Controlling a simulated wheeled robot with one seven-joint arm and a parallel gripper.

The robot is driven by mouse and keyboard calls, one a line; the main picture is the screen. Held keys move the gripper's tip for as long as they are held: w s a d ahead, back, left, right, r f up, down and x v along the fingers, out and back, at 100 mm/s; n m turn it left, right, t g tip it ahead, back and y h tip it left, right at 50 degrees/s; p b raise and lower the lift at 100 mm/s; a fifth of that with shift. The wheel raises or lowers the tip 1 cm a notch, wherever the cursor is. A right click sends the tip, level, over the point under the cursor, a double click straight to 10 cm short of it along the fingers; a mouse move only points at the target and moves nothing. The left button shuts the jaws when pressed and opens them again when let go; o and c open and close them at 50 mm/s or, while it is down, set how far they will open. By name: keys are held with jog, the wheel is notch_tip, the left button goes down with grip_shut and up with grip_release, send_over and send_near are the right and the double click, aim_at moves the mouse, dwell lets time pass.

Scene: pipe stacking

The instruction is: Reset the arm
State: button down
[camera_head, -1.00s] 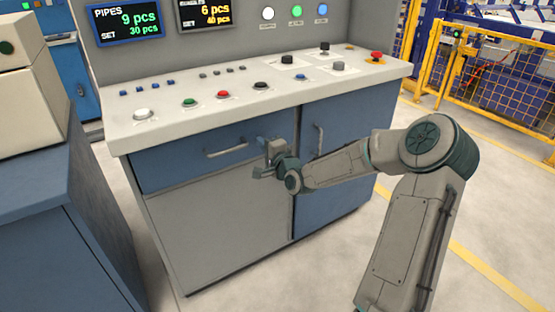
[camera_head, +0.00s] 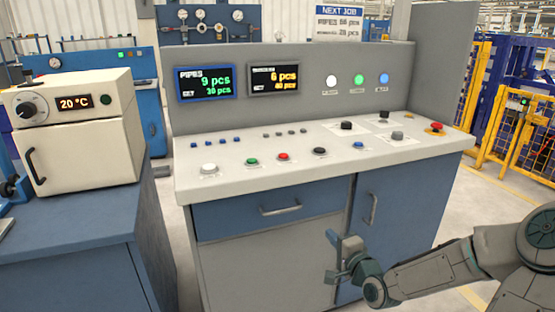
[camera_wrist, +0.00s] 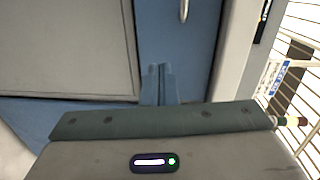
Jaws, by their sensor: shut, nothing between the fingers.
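My gripper (camera_head: 333,257) is in front of the lower part of the control console, at the lower right of the head view. It is empty, and its fingers are together. In the wrist view the closed fingers (camera_wrist: 159,85) point at the console's blue door (camera_wrist: 187,50) and grey panel (camera_wrist: 70,45). My arm reaches in from the right edge of the head view, bent and low. I cannot tell how far the fingertips are from the console front.
The console (camera_head: 330,170) carries several buttons and a red emergency stop (camera_head: 435,128). Its drawer handle (camera_head: 281,209) and door handle (camera_head: 371,209) stick out near my gripper. A white oven (camera_head: 75,135) stands on a blue cabinet (camera_head: 70,245) at left. Yellow fencing (camera_head: 530,140) is at right.

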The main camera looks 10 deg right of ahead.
jog(key=s+a+r+n+g+h+p, duration=0.2)
jog(key=s+r+n+g+p, duration=0.4)
jog(key=s+r+p, duration=0.4)
jog(key=s+a+r+n+g+h+p, duration=0.2)
jog(key=s+a+r+n+g+p, duration=0.2)
jog(key=s+r, duration=1.3)
jog(key=n+g+p, duration=0.3)
jog(key=n+p, duration=0.1)
jog(key=p, duration=0.2)
jog(key=shift+s+a+r+g+h, duration=0.15)
jog(key=shift+s+a+g+h, duration=0.15)
jog(key=shift+a, duration=0.1)
